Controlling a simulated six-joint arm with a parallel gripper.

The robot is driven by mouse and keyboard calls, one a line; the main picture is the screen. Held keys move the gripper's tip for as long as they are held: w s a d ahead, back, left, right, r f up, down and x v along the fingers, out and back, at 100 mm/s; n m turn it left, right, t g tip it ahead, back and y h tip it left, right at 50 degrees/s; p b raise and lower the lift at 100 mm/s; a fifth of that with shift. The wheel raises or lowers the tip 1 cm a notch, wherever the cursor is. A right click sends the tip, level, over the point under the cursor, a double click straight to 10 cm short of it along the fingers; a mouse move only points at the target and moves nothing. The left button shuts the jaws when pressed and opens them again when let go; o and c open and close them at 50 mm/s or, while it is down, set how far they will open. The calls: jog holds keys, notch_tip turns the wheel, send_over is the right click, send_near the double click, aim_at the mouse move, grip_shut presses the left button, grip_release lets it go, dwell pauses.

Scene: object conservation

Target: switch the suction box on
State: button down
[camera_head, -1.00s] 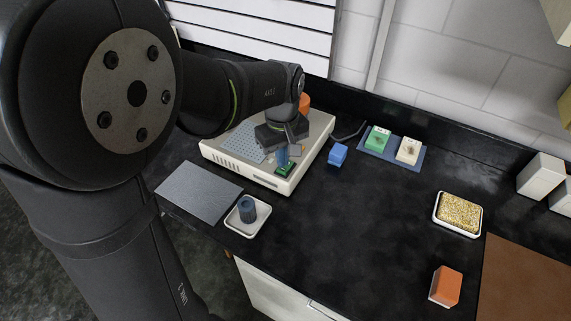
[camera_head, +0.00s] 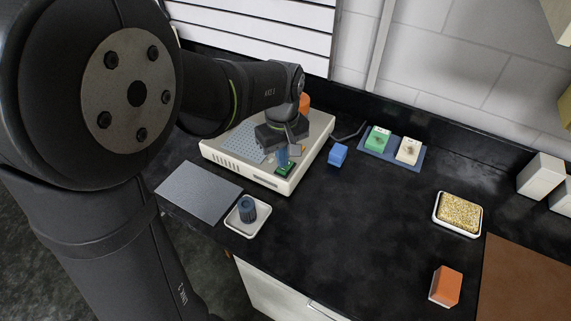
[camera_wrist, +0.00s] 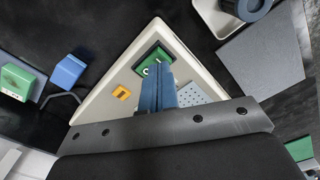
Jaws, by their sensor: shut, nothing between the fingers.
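The suction box (camera_head: 222,153) is a low off-white box with a perforated grey panel on top, at the back left of the bench; it also shows in the wrist view (camera_wrist: 187,60). A green switch (camera_head: 285,169) sits at its front right corner and shows in the wrist view (camera_wrist: 148,54) with a light round mark on it. My gripper (camera_head: 282,158) has blue fingers, which are shut and empty. The fingertips (camera_wrist: 158,70) point down at the switch and partly cover it. I cannot tell whether they touch it.
A blue block (camera_head: 338,154) stands right of the box, near a blue tray (camera_head: 385,155) with a green and a white block. A gold-filled tray (camera_head: 459,213) and an orange block (camera_head: 446,286) lie right. The middle bench is clear.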

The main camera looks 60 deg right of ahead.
aim_at(283, 169)
jog(key=shift+f, duration=0.9)
dwell(0.3)
jog(key=shift+r, duration=3.5)
notch_tip(283, 169, down, 7)
jog(key=shift+f, duration=0.1)
